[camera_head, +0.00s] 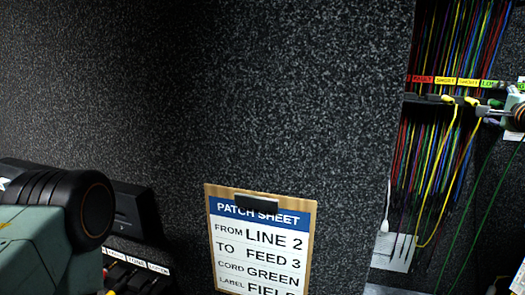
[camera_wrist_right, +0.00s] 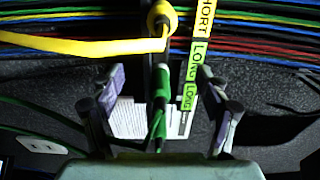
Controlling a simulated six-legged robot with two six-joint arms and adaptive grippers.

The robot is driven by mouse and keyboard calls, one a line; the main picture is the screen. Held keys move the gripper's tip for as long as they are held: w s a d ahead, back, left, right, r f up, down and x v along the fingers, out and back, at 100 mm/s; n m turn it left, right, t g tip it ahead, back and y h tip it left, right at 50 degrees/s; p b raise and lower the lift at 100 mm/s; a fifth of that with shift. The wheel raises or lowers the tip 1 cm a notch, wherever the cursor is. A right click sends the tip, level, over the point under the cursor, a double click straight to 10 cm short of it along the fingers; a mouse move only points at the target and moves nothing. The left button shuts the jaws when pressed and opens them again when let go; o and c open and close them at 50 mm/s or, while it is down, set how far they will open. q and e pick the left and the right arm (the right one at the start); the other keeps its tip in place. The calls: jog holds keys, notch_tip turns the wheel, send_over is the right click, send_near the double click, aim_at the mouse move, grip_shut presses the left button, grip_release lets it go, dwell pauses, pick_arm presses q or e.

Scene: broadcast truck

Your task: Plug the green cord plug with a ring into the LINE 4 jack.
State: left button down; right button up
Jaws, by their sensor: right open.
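My right gripper (camera_head: 487,110) is at the cord rack at the right edge of the head view. In the right wrist view its two fingers (camera_wrist_right: 162,88) are open, one on each side of a green plug (camera_wrist_right: 161,84). The plug hangs upright from the rack between the fingers, with gaps visible on both sides. I cannot make out a ring on it. Green cords (camera_head: 478,200) hang below the rack in the head view. The LINE 4 jack is not in view. My left gripper is not in view; only part of that arm shows at lower left.
A yellow plug (camera_wrist_right: 161,18) hangs beside the green one. Rack labels read SHORT (camera_head: 468,82) and LONG (camera_wrist_right: 197,54). Many coloured cords fill the rack. A clipboard patch sheet (camera_head: 262,240) reads LINE 2 to FEED 3, cord green. A dark speckled wall fills the middle.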

jog(key=shift+f, duration=0.1)
jog(key=v, duration=0.5)
jog(key=shift+s, duration=0.4)
jog(key=shift+v, duration=0.8)
jog(key=shift+a, duration=0.15)
jog(key=shift+x, duration=3.8)
jog(key=shift+s, duration=0.1)
